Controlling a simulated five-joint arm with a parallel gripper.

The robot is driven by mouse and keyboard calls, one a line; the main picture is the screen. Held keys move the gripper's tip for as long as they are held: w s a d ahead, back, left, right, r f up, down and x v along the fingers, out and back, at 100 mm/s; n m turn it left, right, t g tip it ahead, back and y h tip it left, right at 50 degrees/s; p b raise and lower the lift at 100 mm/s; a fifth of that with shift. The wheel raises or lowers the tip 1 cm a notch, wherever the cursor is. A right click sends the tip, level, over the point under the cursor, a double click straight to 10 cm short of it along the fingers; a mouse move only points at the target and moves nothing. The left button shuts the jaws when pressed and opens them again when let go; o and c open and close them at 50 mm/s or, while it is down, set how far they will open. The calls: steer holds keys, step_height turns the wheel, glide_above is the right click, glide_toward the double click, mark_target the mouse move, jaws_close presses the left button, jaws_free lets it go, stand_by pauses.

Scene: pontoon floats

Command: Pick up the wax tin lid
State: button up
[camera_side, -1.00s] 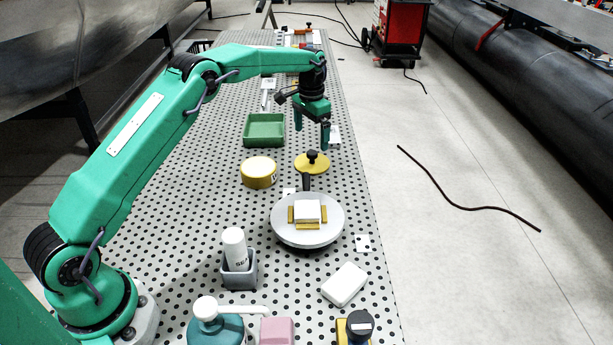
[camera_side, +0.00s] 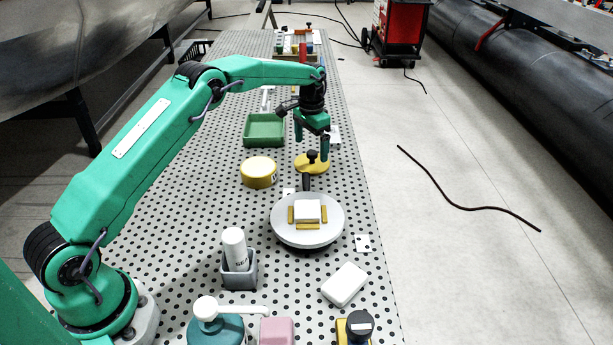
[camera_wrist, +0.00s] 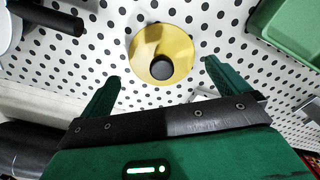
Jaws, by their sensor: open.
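The wax tin lid (camera_side: 312,166) is a flat yellow disc with a black knob on top, lying on the perforated table. In the wrist view the lid (camera_wrist: 178,42) is ahead of the fingertips, its dark knob near the middle between them. My gripper (camera_side: 311,150) is open and empty, pointing down just above the lid, with its fingers around or close to the knob in the side view. It also shows in the wrist view (camera_wrist: 160,75), with its two green fingers spread apart. A round yellow tin (camera_side: 258,173) stands to the left of the lid.
A round grey turntable (camera_side: 325,232) with a white block stands nearer the camera, its dark handle close to the lid. A green tray (camera_side: 264,143) lies behind the tin. A grey holder (camera_side: 239,275) with a white bottle and a white block (camera_side: 345,284) are in front.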

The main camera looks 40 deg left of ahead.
mark_target(310, 153)
steer(key=shift+f, duration=2.4)
steer(key=shift+c, duration=0.2)
steer(key=c, duration=0.6)
